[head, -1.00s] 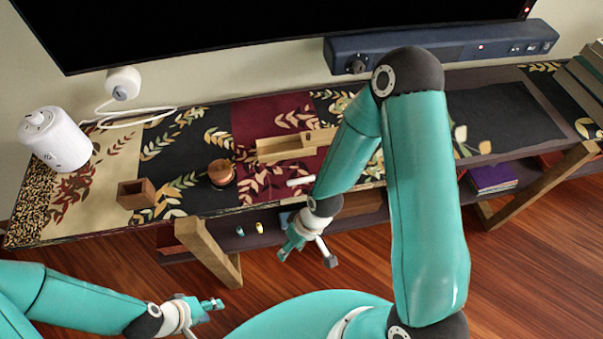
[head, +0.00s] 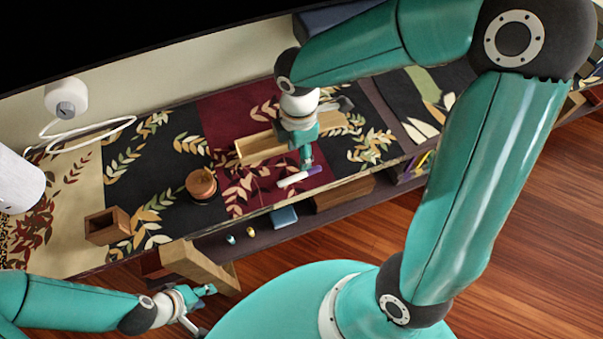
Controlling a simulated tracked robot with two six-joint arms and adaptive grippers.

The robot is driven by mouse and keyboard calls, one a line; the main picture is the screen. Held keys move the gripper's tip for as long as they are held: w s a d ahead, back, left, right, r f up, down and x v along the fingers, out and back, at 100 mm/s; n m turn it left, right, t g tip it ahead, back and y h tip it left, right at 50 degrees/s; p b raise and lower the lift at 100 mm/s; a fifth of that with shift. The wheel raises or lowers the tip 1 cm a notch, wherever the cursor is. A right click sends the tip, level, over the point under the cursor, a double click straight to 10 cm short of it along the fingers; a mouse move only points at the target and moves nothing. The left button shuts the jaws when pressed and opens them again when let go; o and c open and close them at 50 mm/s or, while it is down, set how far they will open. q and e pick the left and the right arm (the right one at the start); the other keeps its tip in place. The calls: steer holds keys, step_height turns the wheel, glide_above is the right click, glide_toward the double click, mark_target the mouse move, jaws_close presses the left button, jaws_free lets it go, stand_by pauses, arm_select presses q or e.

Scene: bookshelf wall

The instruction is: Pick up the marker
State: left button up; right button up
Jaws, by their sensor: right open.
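The marker (head: 294,180), white with a purple end, lies on the patterned runner near the shelf's front edge. My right gripper (head: 316,138) is over the shelf just behind the marker, with its jaws open. Its teal finger comes down right beside the marker near the purple end; I cannot tell whether they touch. Part of the marker around that finger may be covered. My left gripper (head: 199,308) is low at the front left, off the shelf, with its fingers apart and nothing between them.
A long wooden tray (head: 255,149) lies behind the marker, partly hidden by my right gripper. A round wooden pot (head: 201,184) and a square wooden box (head: 106,227) stand to the left. A white cylinder (head: 18,182) is at far left. The lower shelf holds small items.

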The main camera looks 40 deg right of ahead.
glide_above(299, 175)
steer(key=f, duration=0.6)
steer(key=shift+s+a+f+b, duration=0.15)
steer(key=shift+s+b, duration=0.1)
steer(key=shift+b, duration=0.15)
steer(key=f, duration=0.4)
steer(key=shift+w+f+b, duration=0.25)
steer(key=shift+b, duration=0.15)
jaws_close()
